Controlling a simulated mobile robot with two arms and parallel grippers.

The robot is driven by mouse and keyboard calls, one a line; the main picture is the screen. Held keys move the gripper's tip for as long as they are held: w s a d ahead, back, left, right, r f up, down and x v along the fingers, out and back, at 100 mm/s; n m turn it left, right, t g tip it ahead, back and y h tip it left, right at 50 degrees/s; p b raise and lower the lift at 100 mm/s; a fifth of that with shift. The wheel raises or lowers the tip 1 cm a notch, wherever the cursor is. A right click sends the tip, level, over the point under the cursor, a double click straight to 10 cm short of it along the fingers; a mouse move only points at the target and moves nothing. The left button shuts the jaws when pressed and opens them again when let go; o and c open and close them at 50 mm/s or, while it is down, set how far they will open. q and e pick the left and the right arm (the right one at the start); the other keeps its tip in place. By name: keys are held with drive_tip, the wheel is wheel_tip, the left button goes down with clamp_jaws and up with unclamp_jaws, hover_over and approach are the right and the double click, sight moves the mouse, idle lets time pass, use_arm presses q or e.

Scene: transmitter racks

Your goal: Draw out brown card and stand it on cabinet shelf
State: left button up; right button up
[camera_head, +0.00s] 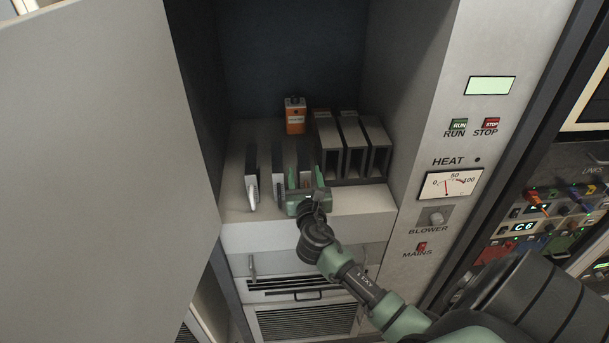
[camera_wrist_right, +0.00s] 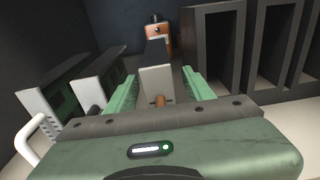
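My right gripper (camera_head: 305,176) is at the front of the cabinet shelf (camera_head: 238,203). Its two green fingers stand on either side of a dark upright card with a grey front plate (camera_wrist_right: 157,86) and a brown handle (camera_wrist_right: 160,101). In the right wrist view the fingers (camera_wrist_right: 158,82) look apart, with narrow gaps beside the plate; no firm grip shows. The card's lower part is hidden behind the gripper body. My left gripper is not in view.
Two other upright cards stand to the left, one with a white handle (camera_head: 251,178), one darker (camera_head: 278,168). Open grey housings (camera_head: 354,143) stand on the right. An orange box (camera_head: 295,116) is behind. The open cabinet door (camera_head: 95,150) fills the left.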

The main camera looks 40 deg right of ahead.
drive_tip(key=shift+s+f, duration=0.1)
drive_tip(key=shift+s+a, duration=0.2)
drive_tip(key=shift+s, duration=0.05)
drive_tip(key=b+v, duration=0.2)
drive_tip(key=v, duration=0.5)
